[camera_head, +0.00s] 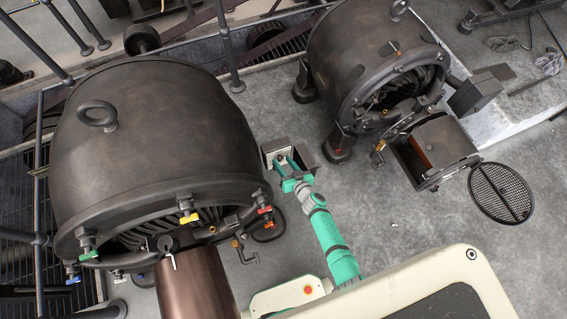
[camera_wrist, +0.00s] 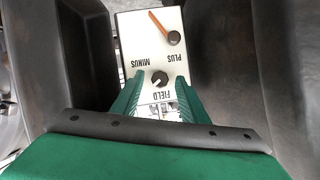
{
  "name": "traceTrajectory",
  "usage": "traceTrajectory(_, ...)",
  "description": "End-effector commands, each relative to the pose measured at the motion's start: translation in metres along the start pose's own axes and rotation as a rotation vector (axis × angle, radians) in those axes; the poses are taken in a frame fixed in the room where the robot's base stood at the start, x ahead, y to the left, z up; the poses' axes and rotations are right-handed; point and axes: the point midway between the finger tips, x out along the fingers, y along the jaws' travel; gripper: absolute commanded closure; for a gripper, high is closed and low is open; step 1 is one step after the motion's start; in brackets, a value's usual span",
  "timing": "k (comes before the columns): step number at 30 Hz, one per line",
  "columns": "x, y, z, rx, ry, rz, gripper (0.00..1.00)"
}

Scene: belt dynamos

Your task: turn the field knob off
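The field knob (camera_wrist: 159,78) is a small round black knob with a pale pointer mark, on a white panel (camera_wrist: 128,34) lettered FIELD, MINUS and PLUS upside down in the wrist view. Its pointer seems to slant to the lower left. My gripper (camera_wrist: 160,80) has green fingers, spread apart, with the knob between their tips in the picture and a gap on each side. I cannot tell how far the tips are from the panel. In the head view my gripper (camera_head: 291,172) is at the small control box (camera_head: 275,147); the knob is not discernible there.
An orange lever (camera_wrist: 162,26) sits on the same panel beyond the knob. A large dark dynamo (camera_head: 150,130) stands left of my arm, and another (camera_head: 365,55) stands behind right. An open box (camera_head: 450,150) and a round mesh cover (camera_head: 500,192) are at right. Grey floor (camera_head: 430,240) is mostly clear.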

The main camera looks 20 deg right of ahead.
Motion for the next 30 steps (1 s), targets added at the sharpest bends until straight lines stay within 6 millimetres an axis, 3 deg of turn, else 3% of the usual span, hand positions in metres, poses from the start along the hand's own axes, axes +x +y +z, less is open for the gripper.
traceTrajectory(2,-0.0001,0.0002,0.0000,0.000,0.000,0.000,0.62)
traceTrajectory(6,-0.0005,0.0009,0.0000,0.000,0.000,0.001,0.96)
traceTrajectory(7,-0.0005,0.0008,0.0000,0.000,0.000,0.001,1.00)
traceTrajectory(20,0.0000,-0.0008,0.0010,-0.010,-0.002,0.002,1.00)
traceTrajectory(30,0.0002,-0.0035,0.0017,-0.229,0.001,0.098,1.00)
